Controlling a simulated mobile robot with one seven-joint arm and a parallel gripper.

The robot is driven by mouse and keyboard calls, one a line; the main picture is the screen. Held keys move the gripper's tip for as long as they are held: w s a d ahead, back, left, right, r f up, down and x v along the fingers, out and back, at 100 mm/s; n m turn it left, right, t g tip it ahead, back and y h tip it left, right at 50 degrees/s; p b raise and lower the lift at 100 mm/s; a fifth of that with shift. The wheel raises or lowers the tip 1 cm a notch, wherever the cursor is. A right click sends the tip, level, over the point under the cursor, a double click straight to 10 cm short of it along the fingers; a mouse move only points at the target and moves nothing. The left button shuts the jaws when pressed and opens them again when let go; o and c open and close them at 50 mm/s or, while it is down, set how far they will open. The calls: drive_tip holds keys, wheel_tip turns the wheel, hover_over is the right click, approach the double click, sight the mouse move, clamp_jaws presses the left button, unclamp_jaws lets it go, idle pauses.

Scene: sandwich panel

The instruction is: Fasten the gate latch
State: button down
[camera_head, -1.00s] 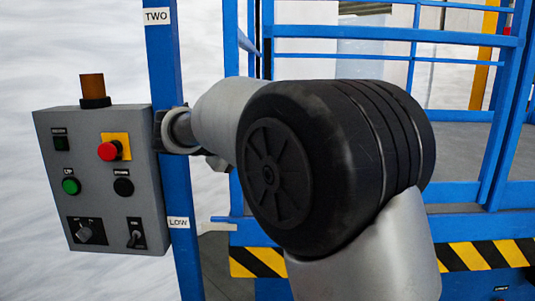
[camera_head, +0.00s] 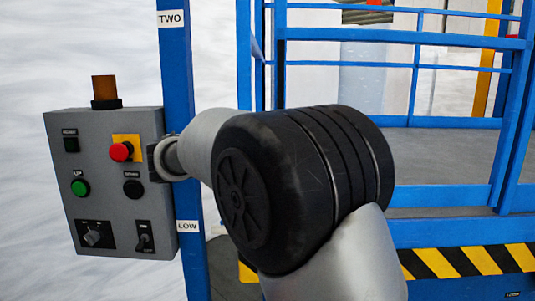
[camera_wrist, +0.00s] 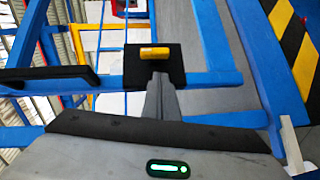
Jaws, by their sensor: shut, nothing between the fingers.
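In the wrist view, a black latch plate (camera_wrist: 138,66) with a short yellow knob (camera_wrist: 154,51) sits on a blue gate bar (camera_wrist: 212,78). My gripper (camera_wrist: 160,80) is shut and empty. Its fingertips appear just below the yellow knob, overlapping the plate's lower edge; I cannot tell whether they touch it. A long black handle (camera_wrist: 45,76) lies along the blue bar to the left. In the head view my own arm hides the gripper and the latch, while the blue gate rails (camera_head: 400,42) show behind it.
A grey control box (camera_head: 115,200) with a red button (camera_head: 121,152) and an amber lamp is on the blue post (camera_head: 178,90), close left of my arm. Black-and-yellow striped edging (camera_head: 470,261) runs along the platform's lower edge at right. The grey platform floor (camera_head: 445,160) is clear.

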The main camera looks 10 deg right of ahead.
drive_tip(key=p+v, duration=0.1)
drive_tip(key=v, duration=0.9)
drive_tip(key=shift+a, duration=0.4)
drive_tip(key=s+d+f+m+g+y, duration=0.1)
drive_tip(key=s+d+f+g+y, duration=0.25)
drive_tip(key=s+d, duration=0.3)
drive_tip(key=s+d+f+m+g+y, duration=0.1)
drive_tip(key=s+d+f+g+y, duration=0.1)
drive_tip(key=s+d+f, duration=0.35)
drive_tip(key=s+f+m+t+y, duration=0.15)
drive_tip(key=s+f+y, duration=0.25)
drive_tip(key=s, duration=0.4)
drive_tip(key=s+f+m+y, duration=0.2)
drive_tip(key=s+f+y, duration=0.2)
drive_tip(key=s, duration=0.4)
wheel_tip(320, 180, up, 22)
drive_tip(key=p, duration=2.1)
drive_tip(key=shift+s+f+p, duration=0.2)
drive_tip(key=shift+s+p, duration=0.1)
drive_tip(key=shift+p, duration=0.1)
